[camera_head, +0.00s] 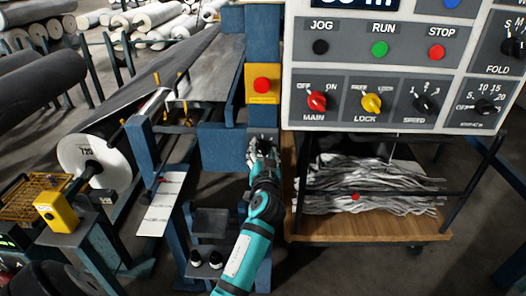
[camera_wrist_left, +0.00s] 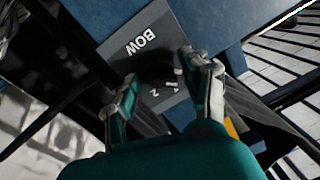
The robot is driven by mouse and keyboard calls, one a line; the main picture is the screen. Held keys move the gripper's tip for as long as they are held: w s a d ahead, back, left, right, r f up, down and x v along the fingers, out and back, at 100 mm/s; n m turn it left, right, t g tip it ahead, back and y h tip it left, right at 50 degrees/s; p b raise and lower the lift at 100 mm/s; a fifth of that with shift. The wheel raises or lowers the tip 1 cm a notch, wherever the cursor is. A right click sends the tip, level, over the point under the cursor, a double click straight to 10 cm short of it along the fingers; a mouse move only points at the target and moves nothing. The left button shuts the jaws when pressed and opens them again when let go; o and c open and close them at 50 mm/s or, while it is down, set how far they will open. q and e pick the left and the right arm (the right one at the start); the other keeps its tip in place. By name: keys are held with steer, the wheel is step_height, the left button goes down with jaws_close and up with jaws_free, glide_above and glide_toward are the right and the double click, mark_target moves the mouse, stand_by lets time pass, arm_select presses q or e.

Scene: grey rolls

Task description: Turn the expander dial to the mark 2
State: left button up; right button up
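A grey plate (camera_wrist_left: 143,40) lettered BOW is on a blue surface in the left wrist view. A dark dial (camera_wrist_left: 155,73) sits on it, partly hidden by shadow and my fingers. A white 2 shows at the plate's lower part; other marks are hard to read. My left gripper (camera_wrist_left: 167,72) has its two fingers apart, one on either side of the dial, and I cannot tell whether they touch it. In the head view my left gripper (camera_head: 264,149) is at the blue post, and it covers most of the plate. My right gripper is not in view.
A control panel (camera_head: 375,70) with buttons and knobs hangs to the right of my left arm. Below it a wooden shelf (camera_head: 365,228) carries grey crumpled material. A large grey roll (camera_head: 118,145) and a yellow box (camera_head: 56,212) stand to the left.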

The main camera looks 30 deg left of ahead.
arm_select(q)
jaws_close()
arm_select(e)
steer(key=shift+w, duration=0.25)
arm_select(q)
steer(key=shift+m, duration=0.3)
steer(key=m, duration=0.2)
steer(key=shift+m, duration=0.3)
steer(key=m, duration=0.3)
steer(key=shift+f, duration=0.1)
steer(key=m+t+p, duration=0.1)
steer(key=m, duration=0.4)
steer(key=shift+m, duration=0.3)
steer(key=m+p, duration=0.1)
steer(key=m, duration=0.2)
steer(key=shift+m+p, duration=0.3)
steer(key=shift+m, duration=0.1)
steer(key=shift+a+f+m+h+p, duration=0.1)
steer(key=shift+m+h+p, duration=0.35)
steer(key=shift+m, duration=1.15)
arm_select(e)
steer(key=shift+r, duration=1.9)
arm_select(q)
steer(key=shift+t, duration=0.3)
